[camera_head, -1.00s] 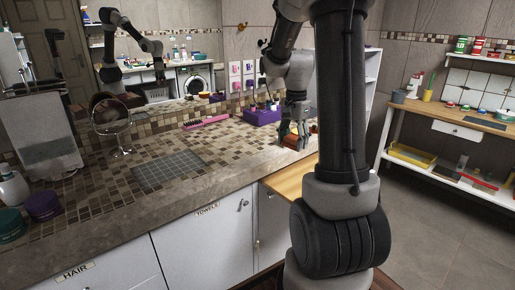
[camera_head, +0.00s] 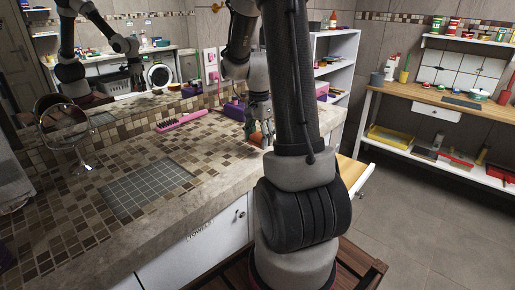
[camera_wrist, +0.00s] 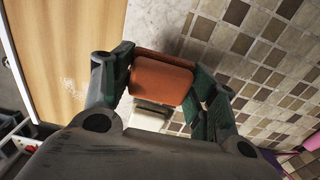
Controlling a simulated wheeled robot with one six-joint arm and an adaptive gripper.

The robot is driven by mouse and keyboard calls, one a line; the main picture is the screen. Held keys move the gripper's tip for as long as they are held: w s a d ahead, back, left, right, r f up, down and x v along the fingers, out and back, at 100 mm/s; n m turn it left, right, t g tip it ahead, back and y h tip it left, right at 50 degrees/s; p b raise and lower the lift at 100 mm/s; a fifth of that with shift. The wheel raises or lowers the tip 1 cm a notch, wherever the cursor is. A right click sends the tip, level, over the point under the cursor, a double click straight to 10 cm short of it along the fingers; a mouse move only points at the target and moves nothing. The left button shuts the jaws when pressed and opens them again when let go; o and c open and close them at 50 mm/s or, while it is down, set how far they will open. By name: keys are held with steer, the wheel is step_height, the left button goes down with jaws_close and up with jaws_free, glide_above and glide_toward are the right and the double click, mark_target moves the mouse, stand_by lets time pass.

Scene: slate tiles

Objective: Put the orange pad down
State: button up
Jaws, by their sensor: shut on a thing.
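My gripper (camera_head: 259,128) is above the right end of the tiled counter (camera_head: 215,165), partly hidden by my own arm. In the wrist view my gripper (camera_wrist: 163,85) is shut on the orange pad (camera_wrist: 162,80), with a finger on each side of it. The orange pad (camera_head: 256,139) shows as a small patch below the fingers in the head view. Whether its underside touches the counter cannot be told.
A grey grid mat (camera_head: 145,187) lies on the counter's front part. A wooden surface (camera_head: 350,169) is at the counter's right end. A workbench (camera_head: 455,100) stands far right.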

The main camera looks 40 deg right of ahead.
mark_target(259, 154)
steer(key=shift+f, duration=2)
steer(key=shift+f, duration=0.15)
steer(key=o, duration=1.2)
